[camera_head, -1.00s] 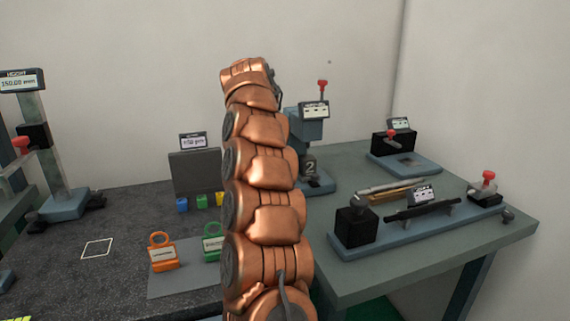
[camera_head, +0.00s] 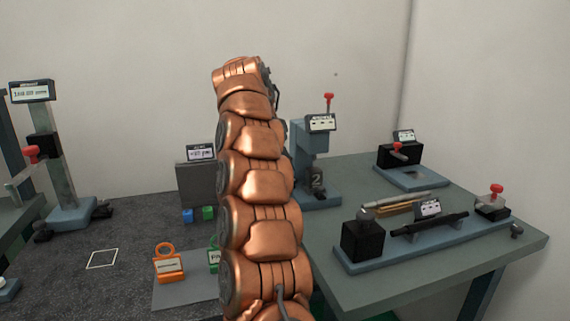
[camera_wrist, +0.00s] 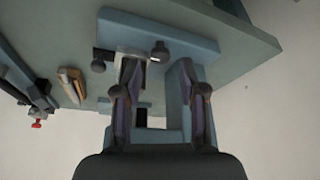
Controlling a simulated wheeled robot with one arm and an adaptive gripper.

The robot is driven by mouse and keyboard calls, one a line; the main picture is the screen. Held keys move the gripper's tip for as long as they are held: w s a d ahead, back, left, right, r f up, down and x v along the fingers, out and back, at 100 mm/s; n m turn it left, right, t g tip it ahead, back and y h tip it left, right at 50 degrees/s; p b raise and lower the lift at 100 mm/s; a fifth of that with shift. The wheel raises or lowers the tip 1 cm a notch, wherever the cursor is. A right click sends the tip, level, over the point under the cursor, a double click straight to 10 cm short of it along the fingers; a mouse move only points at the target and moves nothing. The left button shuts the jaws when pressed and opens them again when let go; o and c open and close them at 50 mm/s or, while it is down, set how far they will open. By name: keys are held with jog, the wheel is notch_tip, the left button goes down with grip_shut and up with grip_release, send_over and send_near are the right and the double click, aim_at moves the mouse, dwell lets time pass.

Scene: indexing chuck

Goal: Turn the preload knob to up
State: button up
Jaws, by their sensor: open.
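I cannot single out the preload knob by any label. My copper arm stands upright in the middle and hides my gripper's fingers there. In the wrist view my gripper (camera_wrist: 159,64) is open, its fingers over a blue-grey stand. I see no clear contact.
A blue-grey upright stand (camera_head: 307,150) with a red-topped lever (camera_head: 328,100) is just right of my arm. A black unit (camera_head: 398,152) sits farther back. Bars lie mid-table. On the left are a height stand (camera_head: 50,165) and an orange tag (camera_head: 168,268).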

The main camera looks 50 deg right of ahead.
jog(key=w+a, duration=0.1)
jog(key=a, duration=0.9)
jog(key=shift+a, duration=0.15)
dwell(0.4)
